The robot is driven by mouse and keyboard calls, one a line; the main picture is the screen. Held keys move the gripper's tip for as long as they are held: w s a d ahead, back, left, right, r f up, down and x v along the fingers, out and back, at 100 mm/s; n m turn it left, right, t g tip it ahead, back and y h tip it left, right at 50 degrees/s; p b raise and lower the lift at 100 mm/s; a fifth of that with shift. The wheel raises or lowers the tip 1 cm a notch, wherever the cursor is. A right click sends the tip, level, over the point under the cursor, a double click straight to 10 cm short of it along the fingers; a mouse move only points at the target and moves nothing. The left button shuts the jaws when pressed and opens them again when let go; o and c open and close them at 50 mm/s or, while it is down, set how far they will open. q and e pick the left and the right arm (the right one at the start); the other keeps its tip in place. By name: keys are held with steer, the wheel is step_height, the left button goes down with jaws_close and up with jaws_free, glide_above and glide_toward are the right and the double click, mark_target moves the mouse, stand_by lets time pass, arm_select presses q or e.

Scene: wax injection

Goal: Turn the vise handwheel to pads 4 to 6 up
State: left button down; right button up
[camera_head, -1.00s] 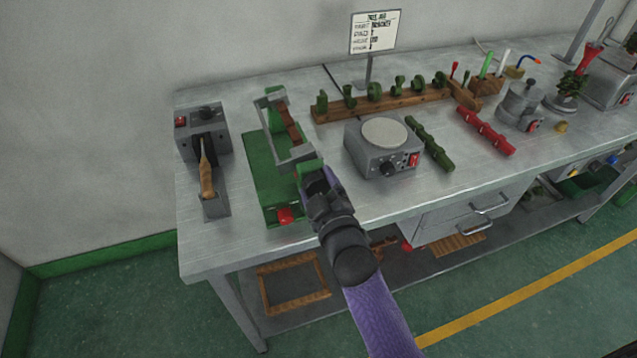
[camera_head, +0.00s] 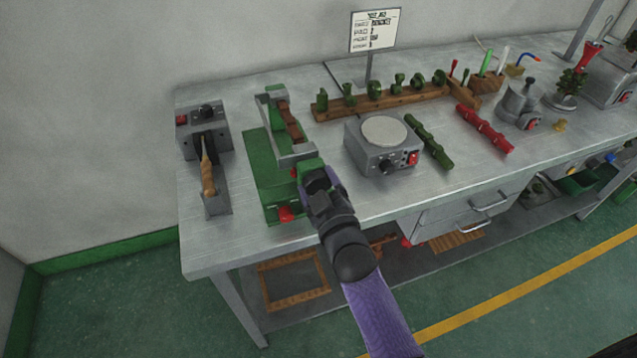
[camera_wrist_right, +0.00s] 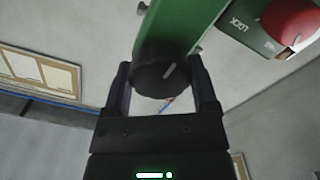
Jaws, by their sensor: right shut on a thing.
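The vise has a green base (camera_head: 265,170) on the left part of the bench and a tilted grey frame (camera_head: 271,122) holding a brown strip (camera_head: 289,120). Its black handwheel (camera_wrist_right: 158,82), with a white mark on its face, sits below a green arm (camera_wrist_right: 180,28) in the right wrist view. My right gripper (camera_head: 315,178) is at the vise's near end and hides the handwheel in the head view. In the wrist view its fingers (camera_wrist_right: 162,85) are closed on both sides of the handwheel. Pad numbers cannot be read. My left gripper is not in view.
A red knob (camera_head: 286,214) is on the base's front, beside a LOCK label (camera_wrist_right: 240,25). A grey box with a wooden-handled tool (camera_head: 208,178) stands left. A round-topped heater (camera_head: 384,134) stands close right. A wooden rack (camera_head: 385,98) lies behind.

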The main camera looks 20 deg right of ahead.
steer(key=o, duration=1.1)
steer(key=shift+o, duration=0.2)
steer(key=s+p, duration=0.2)
steer(key=s, duration=0.8)
steer(key=shift+d, duration=0.15)
